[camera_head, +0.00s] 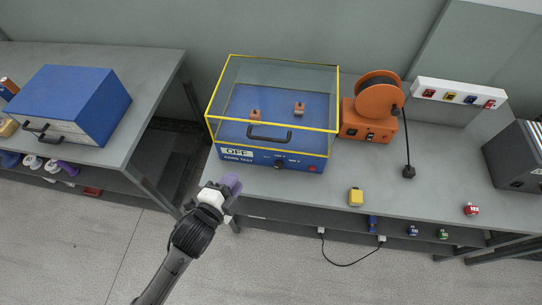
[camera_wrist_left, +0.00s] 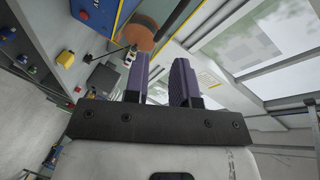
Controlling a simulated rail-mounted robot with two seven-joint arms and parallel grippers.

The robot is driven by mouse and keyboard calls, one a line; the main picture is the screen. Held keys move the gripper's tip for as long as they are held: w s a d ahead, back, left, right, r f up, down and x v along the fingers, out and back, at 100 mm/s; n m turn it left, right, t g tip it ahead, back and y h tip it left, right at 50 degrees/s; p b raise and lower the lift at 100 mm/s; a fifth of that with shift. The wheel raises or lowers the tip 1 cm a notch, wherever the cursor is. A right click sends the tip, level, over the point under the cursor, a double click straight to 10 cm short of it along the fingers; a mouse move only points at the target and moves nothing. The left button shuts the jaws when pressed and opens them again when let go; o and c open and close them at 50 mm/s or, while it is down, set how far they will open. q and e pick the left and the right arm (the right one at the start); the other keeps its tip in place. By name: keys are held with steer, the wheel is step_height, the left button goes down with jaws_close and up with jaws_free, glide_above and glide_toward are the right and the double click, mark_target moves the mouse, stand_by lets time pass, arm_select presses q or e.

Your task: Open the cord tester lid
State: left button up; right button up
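The cord tester (camera_head: 270,160) is a blue box on the right bench, with an "OFF" sign and knobs on its front. Its clear lid (camera_head: 283,68) has yellow edges and looks shut. A black lid handle (camera_head: 268,137) sits on the front. Two small orange-brown blocks show inside under the lid. My left gripper (camera_head: 232,184) has purple fingers and is in front of and below the tester's front left corner, apart from it and the handle. In the left wrist view its fingers (camera_wrist_left: 162,75) stand apart with nothing between them. My right gripper is not in view.
An orange cord reel (camera_head: 378,105) with a black plug (camera_head: 409,171) stands right of the tester. A yellow block (camera_head: 356,197) and a red weight (camera_head: 471,209) lie near the bench's front edge. A blue case (camera_head: 70,103) sits on the left bench. A gap separates the benches.

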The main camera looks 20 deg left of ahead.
mark_target(270, 138)
arm_select(q)
steer(key=shift+w+d+f+m+t+h+b, duration=0.1)
steer(key=shift+w+d+m+t+h+b, duration=0.45)
steer(key=shift+w+m+b, duration=1.5)
steer(key=shift+w+d+f+m+t+h+b, duration=0.2)
steer(key=shift+w+d+t+b, duration=0.6)
steer(key=shift+w, duration=2.8)
steer(key=shift+w+d+m+t+h+b, duration=0.8)
steer(key=shift+w+b, duration=0.75)
steer(key=shift+w, duration=1.25)
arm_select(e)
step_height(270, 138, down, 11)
arm_select(q)
steer(key=shift+a+y, duration=0.3)
steer(key=shift+y, duration=0.05)
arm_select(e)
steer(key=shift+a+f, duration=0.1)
arm_select(q)
jaws_close()
